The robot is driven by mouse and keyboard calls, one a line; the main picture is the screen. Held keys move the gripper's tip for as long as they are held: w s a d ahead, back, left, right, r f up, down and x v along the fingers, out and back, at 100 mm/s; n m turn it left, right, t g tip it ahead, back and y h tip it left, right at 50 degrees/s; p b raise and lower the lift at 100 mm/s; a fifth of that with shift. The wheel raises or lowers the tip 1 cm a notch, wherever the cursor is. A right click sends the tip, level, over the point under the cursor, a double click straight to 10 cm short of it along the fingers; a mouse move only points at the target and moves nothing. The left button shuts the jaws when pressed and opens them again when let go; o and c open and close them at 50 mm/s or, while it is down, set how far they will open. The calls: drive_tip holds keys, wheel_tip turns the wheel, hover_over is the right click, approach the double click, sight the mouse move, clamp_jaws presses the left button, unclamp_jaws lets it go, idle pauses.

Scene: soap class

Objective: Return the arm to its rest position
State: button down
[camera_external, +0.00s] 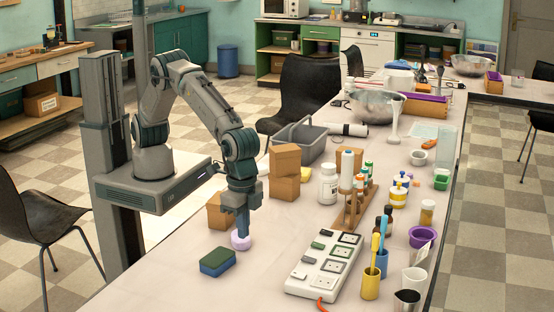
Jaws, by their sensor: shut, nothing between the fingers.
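My arm reaches from its column on the left out over the long table (170,265). My gripper (242,232) points straight down and is shut. Its fingertips are low over a small pale purple round thing (240,242) on the table. I cannot tell whether the tips touch it. A blue and green sponge-like block (217,262) lies just in front of and left of the gripper.
Cardboard boxes (285,160) stand behind the gripper, one (220,212) close beside it. To the right are a white power strip (324,265), a wooden rack of bottles (353,205) and several cups. A grey caddy (305,140) is further back. The table's near left is clear.

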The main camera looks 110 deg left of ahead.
drive_tip(key=s+a+r+n+t+p, duration=0.1)
drive_tip(key=s+a+r, duration=0.3)
drive_tip(key=a+r, duration=0.5)
drive_tip(key=s+a+r, duration=0.4)
drive_tip(key=a+r, duration=0.1)
drive_tip(key=a, duration=0.7)
drive_tip(key=s+a+t, duration=0.1)
drive_tip(key=s+a, duration=0.5)
drive_tip(key=s, duration=0.4)
drive_tip(key=s+a+p, duration=0.1)
drive_tip(key=s+a, duration=0.6)
drive_tip(key=s, duration=0.3)
drive_tip(key=shift+s+a+f+t, duration=0.15)
drive_tip(key=shift+a+t, duration=0.05)
drive_tip(key=shift+t, duration=0.2)
